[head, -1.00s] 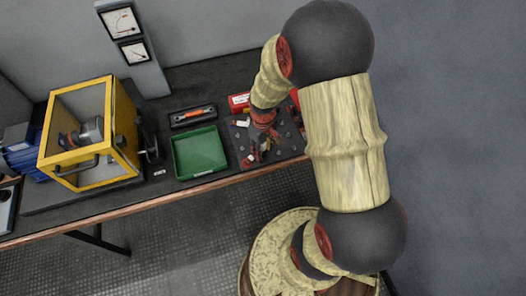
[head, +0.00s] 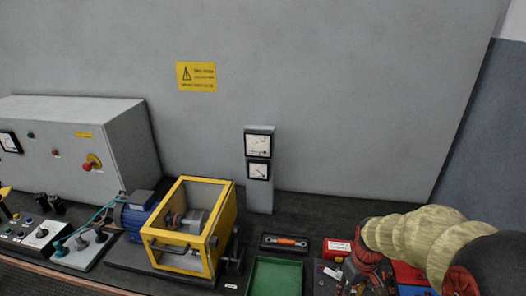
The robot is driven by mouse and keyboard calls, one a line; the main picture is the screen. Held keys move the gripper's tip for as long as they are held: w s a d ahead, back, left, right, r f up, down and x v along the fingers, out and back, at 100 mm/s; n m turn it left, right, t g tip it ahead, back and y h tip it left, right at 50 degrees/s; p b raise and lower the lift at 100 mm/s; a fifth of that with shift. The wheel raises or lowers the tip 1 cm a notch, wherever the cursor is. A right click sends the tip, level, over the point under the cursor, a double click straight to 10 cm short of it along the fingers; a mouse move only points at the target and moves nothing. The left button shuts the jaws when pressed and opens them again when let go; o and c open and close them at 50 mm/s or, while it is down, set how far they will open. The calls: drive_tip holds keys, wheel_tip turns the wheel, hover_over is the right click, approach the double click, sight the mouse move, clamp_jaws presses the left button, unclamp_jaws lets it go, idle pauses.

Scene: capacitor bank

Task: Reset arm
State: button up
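My arm (head: 415,235) shows at the lower right of the head view, with pale yellow links and a dark joint cut off by the edge. Its reddish wrist points down over the right part of the bench. My gripper (head: 362,284) is at the bottom of the view, above or among small parts on a dark board. Its fingers are small and partly cut off, so I cannot tell whether they are open or shut, or whether they hold anything.
A green tray (head: 275,276), an orange-handled tool in a black holder (head: 285,242) and a red box (head: 337,247) lie left of my gripper. A yellow-framed motor guard (head: 193,228), a meter post (head: 259,170) and a grey control cabinet (head: 75,150) stand further left.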

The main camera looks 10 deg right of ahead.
drive_tip(key=s+a+r+t, duration=0.2)
drive_tip(key=s+a+r, duration=0.2)
drive_tip(key=r, duration=0.3)
drive_tip(key=s+a+r+m+t, duration=0.1)
drive_tip(key=s+a+r, duration=0.3)
drive_tip(key=r, duration=0.4)
drive_tip(key=s+a+r+m+t, duration=0.1)
drive_tip(key=s+a+r+t, duration=0.1)
drive_tip(key=s+a+r, duration=0.2)
wheel_tip(320, 180, up, 3)
drive_tip(key=shift+r+t, duration=0.2)
drive_tip(key=shift+t, duration=0.1)
drive_tip(key=shift+s, duration=0.15)
